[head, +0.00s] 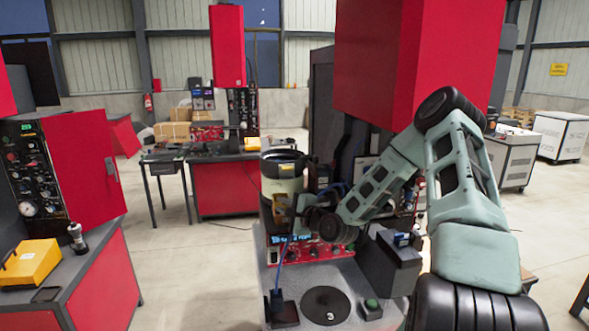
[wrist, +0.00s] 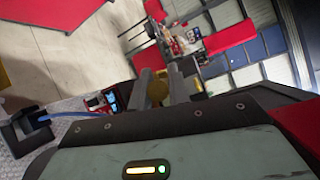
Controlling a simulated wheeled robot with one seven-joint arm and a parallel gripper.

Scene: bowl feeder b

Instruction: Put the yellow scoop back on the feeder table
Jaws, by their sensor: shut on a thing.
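My gripper (head: 290,208) is stretched out in front of the cream, black-rimmed bowl feeder (head: 283,184), above the back of the grey feeder table (head: 268,258). In the wrist view the two fingers of my gripper (wrist: 162,86) are shut on a small yellowish part, which I take to be the yellow scoop (wrist: 158,93). Most of the scoop is hidden by the fingers and the gripper body, so its tilt cannot be told. In the head view the scoop cannot be made out clearly.
The feeder table bears a black disc (head: 325,306), a green button box (head: 371,308), a dark block with a blue cable (head: 284,312) and a red control panel (head: 305,251). Bare grey surface lies around the disc. A yellow case (head: 30,262) stands on the left bench.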

